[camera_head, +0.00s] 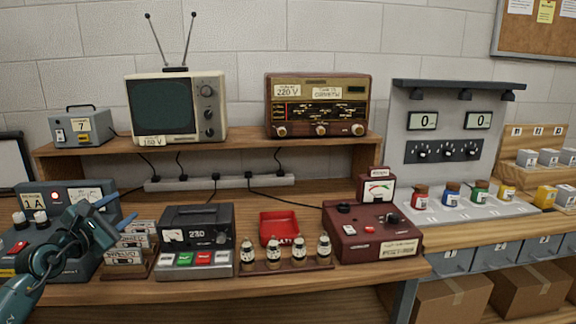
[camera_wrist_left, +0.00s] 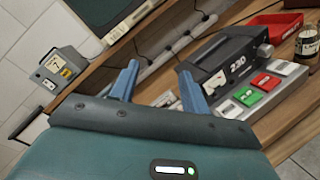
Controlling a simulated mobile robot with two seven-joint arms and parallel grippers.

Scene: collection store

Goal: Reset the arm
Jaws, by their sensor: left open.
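My left arm comes in from the left in the head view. My left gripper (camera_head: 112,210) has two blue fingers that stand apart, with nothing between them. It hangs above the left end of the bench, over the grey meter box (camera_head: 70,192) and beside the stack of small labelled boxes (camera_head: 130,243). In the left wrist view the open fingers (camera_wrist_left: 158,90) point toward the bench and the dark unit marked 230 (camera_wrist_left: 222,70). My right gripper is in neither view.
The wooden bench (camera_head: 290,285) holds a red tray (camera_head: 280,228), several small bottles (camera_head: 298,248) and a maroon tester (camera_head: 372,232). The shelf above carries a television (camera_head: 175,107), a radio (camera_head: 318,104) and a grey box (camera_head: 80,127). Coloured jars (camera_head: 452,194) stand at right.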

